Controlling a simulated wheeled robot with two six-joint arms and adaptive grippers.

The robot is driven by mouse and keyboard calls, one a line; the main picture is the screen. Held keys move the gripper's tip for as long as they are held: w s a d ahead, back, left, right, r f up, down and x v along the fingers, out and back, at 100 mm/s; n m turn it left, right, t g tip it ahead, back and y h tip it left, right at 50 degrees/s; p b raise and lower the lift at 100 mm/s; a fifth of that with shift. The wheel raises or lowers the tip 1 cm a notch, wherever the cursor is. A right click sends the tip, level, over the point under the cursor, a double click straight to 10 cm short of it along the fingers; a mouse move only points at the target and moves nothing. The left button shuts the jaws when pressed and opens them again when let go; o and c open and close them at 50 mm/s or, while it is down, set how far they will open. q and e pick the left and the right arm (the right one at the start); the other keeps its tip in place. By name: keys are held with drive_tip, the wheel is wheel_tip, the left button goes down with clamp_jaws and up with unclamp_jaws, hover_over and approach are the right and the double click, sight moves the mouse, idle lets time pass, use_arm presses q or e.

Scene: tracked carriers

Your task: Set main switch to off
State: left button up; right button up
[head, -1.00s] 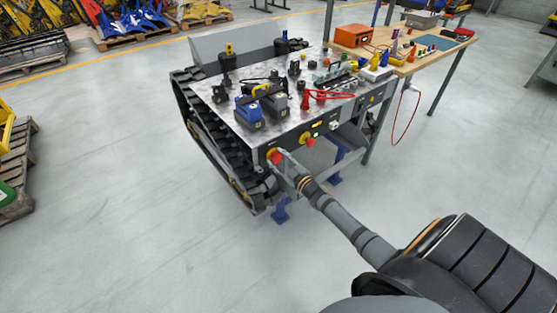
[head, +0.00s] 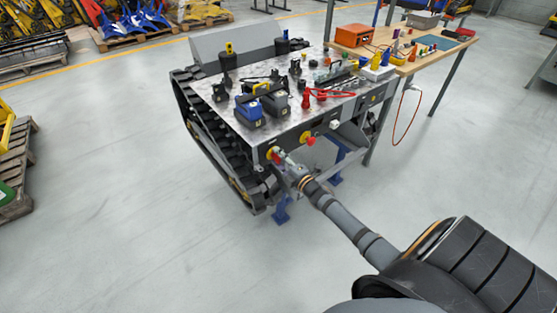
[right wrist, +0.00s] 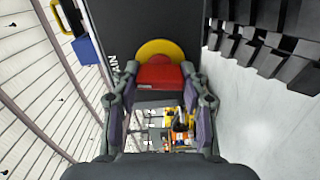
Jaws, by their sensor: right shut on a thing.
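The main switch is a red knob on a yellow disc on the front panel of the tracked carrier (head: 262,140). In the right wrist view the red knob (right wrist: 160,77) sits between my fingertips, with the yellow disc (right wrist: 160,47) behind it and part of a "MAIN" label beside it. My right gripper (head: 283,160) is shut on the knob; it also shows in the right wrist view (right wrist: 160,80). In the head view the gripper hides part of the switch. I see no lit lamp on the panel. My left gripper is not in view.
A second red knob on yellow (head: 310,141) sits right of the main switch. Batteries (head: 249,110) and red cables (head: 330,94) lie on the carrier's top. A workbench (head: 420,62) with an orange box (head: 353,36) stands behind right. The floor in front is clear.

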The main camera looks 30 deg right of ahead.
drive_tip(key=shift+f+n, duration=0.1)
drive_tip(key=shift+n, duration=0.5)
drive_tip(key=o, duration=1.1)
drive_tip(key=shift+o, duration=0.2)
drive_tip(key=shift+s, duration=0.1)
drive_tip(key=s, duration=1.1)
drive_tip(key=shift+s+d, duration=0.4)
